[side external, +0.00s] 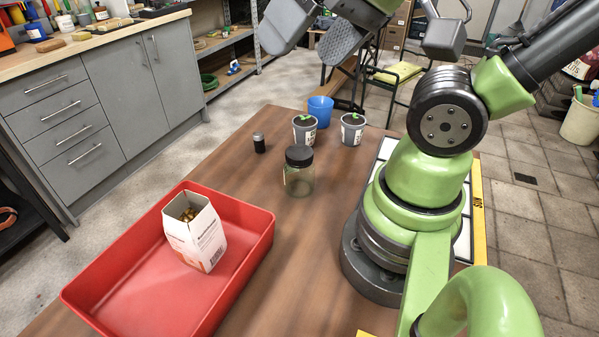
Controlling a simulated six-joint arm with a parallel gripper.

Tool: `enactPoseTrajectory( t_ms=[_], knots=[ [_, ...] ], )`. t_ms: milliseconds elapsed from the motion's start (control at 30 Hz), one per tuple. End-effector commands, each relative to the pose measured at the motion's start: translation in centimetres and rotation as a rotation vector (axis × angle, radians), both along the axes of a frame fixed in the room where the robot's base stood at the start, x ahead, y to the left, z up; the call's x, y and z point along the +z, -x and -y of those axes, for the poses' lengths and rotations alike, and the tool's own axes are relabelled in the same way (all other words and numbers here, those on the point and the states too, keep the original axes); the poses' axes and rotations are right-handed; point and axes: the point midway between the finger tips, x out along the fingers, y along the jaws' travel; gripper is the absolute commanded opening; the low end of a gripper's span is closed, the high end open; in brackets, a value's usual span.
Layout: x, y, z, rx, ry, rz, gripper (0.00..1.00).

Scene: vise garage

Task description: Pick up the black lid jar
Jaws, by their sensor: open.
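The black lid jar (299,180) is a clear greenish glass jar with a black lid. It stands upright near the middle of the wooden table, right of the red tray. My gripper (308,48) is at the top of the side external view, its two grey fingers spread apart with nothing seen between them. It is above and apart from the jar, and its upper part is cut off by the frame's top edge.
A red tray (95,297) holds an open white carton (196,232). A small black-topped cylinder (259,143) stands behind the jar to the left. Two potted seedlings (304,131) and a blue cup (320,110) stand behind it. Bare wooden tabletop (300,245) lies in front of the jar.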

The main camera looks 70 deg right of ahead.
Motion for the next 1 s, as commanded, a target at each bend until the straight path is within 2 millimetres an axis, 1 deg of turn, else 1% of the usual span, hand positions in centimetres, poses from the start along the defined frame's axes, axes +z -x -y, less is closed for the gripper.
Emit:
enactPoseTrajectory(
  t_ms=[67, 133, 167, 233, 367, 400, 467, 533, 600, 700, 800, 900, 1000],
  knots=[
    [-0.1, -0.2, 0.1, -0.027, -0.012, -0.014, 0.94],
    [-0.5, -0.8, 0.5, -0.102, -0.043, -0.052, 0.94],
    [-0.7, -1.2, 0.8, -0.153, -0.064, -0.076, 0.94],
    [-1.6, -2.4, 1.6, -0.31, -0.127, -0.147, 0.94],
    [-4.1, -4.8, 3.9, -0.71, -0.267, -0.292, 0.94],
    [-5.1, -5.4, 4.7, -0.842, -0.309, -0.332, 0.94],
    [-6.6, -6.2, 5.9, -1.04, -0.367, -0.384, 0.94],
    [-8.6, -6.9, 7.3, -1.274, -0.431, -0.437, 0.94],
    [-10.7, -7.4, 8.6, -1.498, -0.484, -0.477, 0.94],
    [-13.4, -7.6, 10.1, -1.779, -0.544, -0.512, 0.94],
    [-15.5, -7.5, 11.2, -1.988, -0.582, -0.526, 0.94],
    [-16.8, -7.3, 11.7, -2.116, -0.603, -0.529, 0.94],
    [-17.7, -7.2, 11.9, -2.172, -0.611, -0.531, 0.94]
  ],
)
